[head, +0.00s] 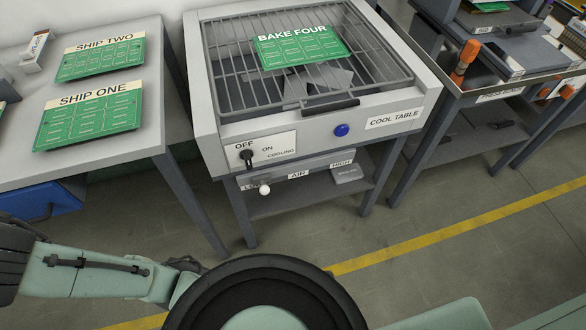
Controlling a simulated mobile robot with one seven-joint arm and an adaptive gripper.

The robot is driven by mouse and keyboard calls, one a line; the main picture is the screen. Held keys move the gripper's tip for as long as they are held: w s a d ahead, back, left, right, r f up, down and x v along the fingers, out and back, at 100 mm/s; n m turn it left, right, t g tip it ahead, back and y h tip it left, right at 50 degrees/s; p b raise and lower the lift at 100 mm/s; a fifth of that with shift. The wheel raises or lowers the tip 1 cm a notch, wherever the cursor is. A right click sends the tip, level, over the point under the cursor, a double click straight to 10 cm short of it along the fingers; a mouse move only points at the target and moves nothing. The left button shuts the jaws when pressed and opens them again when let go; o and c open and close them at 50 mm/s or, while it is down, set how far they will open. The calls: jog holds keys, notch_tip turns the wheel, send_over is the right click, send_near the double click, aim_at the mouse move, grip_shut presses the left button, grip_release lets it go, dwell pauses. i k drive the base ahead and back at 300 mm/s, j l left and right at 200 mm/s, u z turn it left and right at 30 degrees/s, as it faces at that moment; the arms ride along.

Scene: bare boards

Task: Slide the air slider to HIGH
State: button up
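The air slider (264,188) has a round white knob on the front of the cool table, below the control panel. Its strip (299,174) carries the labels LOW at the left, AIR in the middle and HIGH (342,162) at the right. The knob sits near the left, LOW end and partly covers that label. Parts of my arm show at the lower left, well short of the slider. I cannot make out my gripper's fingers in this view.
The cool table (208,110) holds a green BAKE FOUR board (301,47) on its wire rack. A black OFF/ON cooling switch (247,157) sits just above the knob, and a blue button (341,130) to its right. Benches stand on both sides. Floor in front is clear.

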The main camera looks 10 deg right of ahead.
aim_at(265, 189)
jog(key=k+l+z, duration=0.2)
jog(key=k+z, duration=0.15)
jog(key=z, duration=0.15)
jog(key=k+l+z, duration=0.3)
jog(key=z, duration=0.2)
